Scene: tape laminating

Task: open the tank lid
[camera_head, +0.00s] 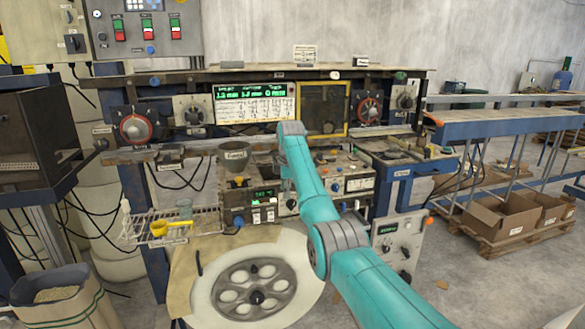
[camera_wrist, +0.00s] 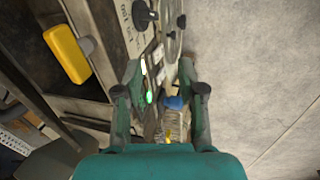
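My gripper (camera_wrist: 161,89) is open in the wrist view, its two green fingers apart with nothing held. A blue knob (camera_wrist: 175,102) shows between and beyond the fingers, above a greyish ribbed part, and I cannot tell their distance. A round grey plate with a black knob (camera_wrist: 172,43), possibly the tank lid, lies beyond the fingertips near the top of the wrist view. Its state is unclear. In the head view my arm reaches to the bench machine and hides the gripper and part of the machine. I cannot make out a tank lid there.
A funnel (camera_head: 237,156) stands left of my arm. A wire shelf (camera_head: 150,238) holds a yellow scoop (camera_head: 168,226). A large white reel (camera_head: 212,293) with a spoked grey hub is in front. A control box (camera_head: 357,184) sits right of my arm. Boxes (camera_head: 500,215) stand at right.

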